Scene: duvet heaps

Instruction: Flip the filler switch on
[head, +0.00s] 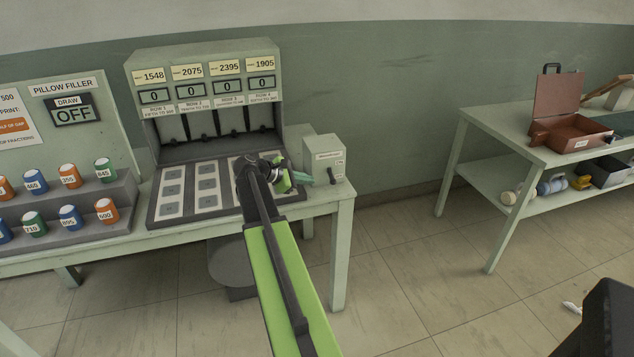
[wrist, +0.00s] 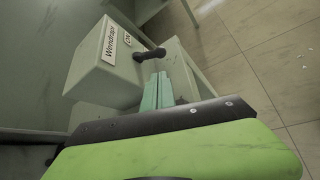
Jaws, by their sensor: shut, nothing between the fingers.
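The switch box (head: 325,156) is a pale green box at the right end of the filler table. Its black lever (head: 332,175) sticks out low on the box. In the wrist view the box (wrist: 95,75) shows a label and a small "ON" tag, with the black lever (wrist: 150,54) beside the tag. The pillow filler sign (head: 74,110) reads "DRAW OFF". My gripper (head: 308,179) is shut and empty, just left of the lever. In the wrist view its teal fingertips (wrist: 157,86) point at the lever from just below; I cannot tell if they touch.
The filler panel (head: 203,70) with four zero displays stands behind a tray of white pads (head: 190,190). Numbered cans (head: 70,215) stand in rows at left. Another table (head: 480,120) with a brown open case (head: 558,110) is at right. Open floor (head: 400,260) lies between the tables.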

